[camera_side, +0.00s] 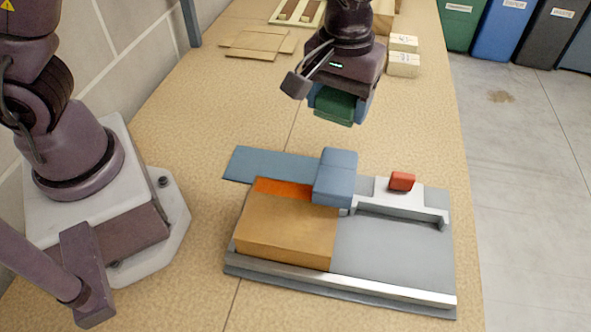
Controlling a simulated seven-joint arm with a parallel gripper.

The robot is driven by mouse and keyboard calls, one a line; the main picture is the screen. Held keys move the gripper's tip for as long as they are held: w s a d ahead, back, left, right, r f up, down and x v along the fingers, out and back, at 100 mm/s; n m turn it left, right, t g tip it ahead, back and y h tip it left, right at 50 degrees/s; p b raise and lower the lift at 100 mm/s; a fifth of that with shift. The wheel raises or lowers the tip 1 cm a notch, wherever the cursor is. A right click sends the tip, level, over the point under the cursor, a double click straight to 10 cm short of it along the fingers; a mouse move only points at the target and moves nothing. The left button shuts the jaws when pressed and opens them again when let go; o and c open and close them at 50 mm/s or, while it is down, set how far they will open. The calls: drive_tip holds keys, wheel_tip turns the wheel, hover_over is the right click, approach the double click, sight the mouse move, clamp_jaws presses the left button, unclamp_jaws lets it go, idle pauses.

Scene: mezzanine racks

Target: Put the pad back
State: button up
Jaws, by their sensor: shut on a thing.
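My gripper (338,108) hangs above the far side of the fixture, shut on a green pad (334,106). The pad is held level and clear of everything below it; the jaws hide part of it. Below stands a grey fixture (390,262) with a raised metal rim along its front. A tan box (285,230) with an orange strip (283,188) along its far edge sits on its left half. A blue block (336,177) stands at the box's far right corner. A flat blue plate (268,165) extends left behind the box.
A light bracket (400,203) with a red block (402,181) on top stands at the fixture's back right. Flat cardboard (257,42) and small cartons (403,56) lie at the back of the table. The right part of the fixture's bed is bare.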

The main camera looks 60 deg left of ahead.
drive_tip(key=s+a+n, duration=0.3)
drive_tip(key=a, duration=0.4)
hover_over(295, 173)
wheel_tip(295, 173, down, 15)
drive_tip(key=shift+f, duration=2.25)
drive_tip(key=shift+f, duration=0.1)
drive_tip(key=o, duration=0.9)
